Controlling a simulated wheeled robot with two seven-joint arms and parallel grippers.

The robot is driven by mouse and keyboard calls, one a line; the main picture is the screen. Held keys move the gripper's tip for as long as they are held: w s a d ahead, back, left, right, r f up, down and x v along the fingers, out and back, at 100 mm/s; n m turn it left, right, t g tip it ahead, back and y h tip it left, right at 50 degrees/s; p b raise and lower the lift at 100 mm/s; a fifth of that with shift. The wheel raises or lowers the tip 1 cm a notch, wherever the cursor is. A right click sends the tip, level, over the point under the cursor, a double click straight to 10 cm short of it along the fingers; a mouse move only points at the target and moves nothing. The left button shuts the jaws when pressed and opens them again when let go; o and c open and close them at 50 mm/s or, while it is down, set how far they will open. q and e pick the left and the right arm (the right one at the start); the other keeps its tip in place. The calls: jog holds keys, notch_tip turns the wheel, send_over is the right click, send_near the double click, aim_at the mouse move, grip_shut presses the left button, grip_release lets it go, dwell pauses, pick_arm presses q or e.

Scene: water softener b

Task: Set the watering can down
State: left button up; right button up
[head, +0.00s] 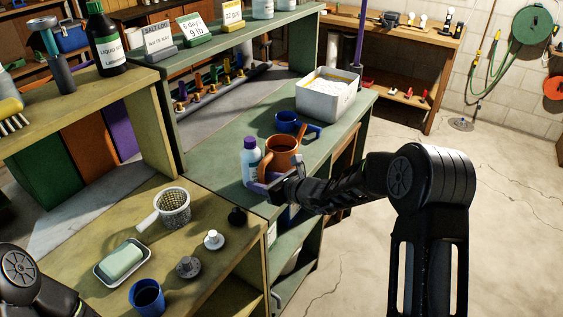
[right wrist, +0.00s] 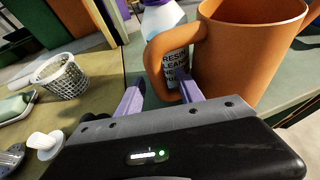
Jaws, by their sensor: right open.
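The orange can (head: 283,146), which I take as the watering can, appears to stand upright on the green bench near its front edge. In the right wrist view its body (right wrist: 245,60) and loop handle (right wrist: 158,58) fill the upper right. My right gripper (head: 266,186) is open at the handle, low against the near side of the can. In the right wrist view its two purple fingers (right wrist: 160,92) are spread apart, with the lower handle between them; contact is unclear. My left gripper is out of view.
A white resin cleaner bottle (head: 250,160) stands close left of the can. A blue cup-like vessel (head: 287,122) and white bin (head: 328,95) are behind. A mesh basket (head: 174,207), soap dish (head: 121,262) and blue cup (head: 147,297) occupy the left bench.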

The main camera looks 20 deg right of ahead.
grip_shut()
dwell(0.5)
dwell(1.0)
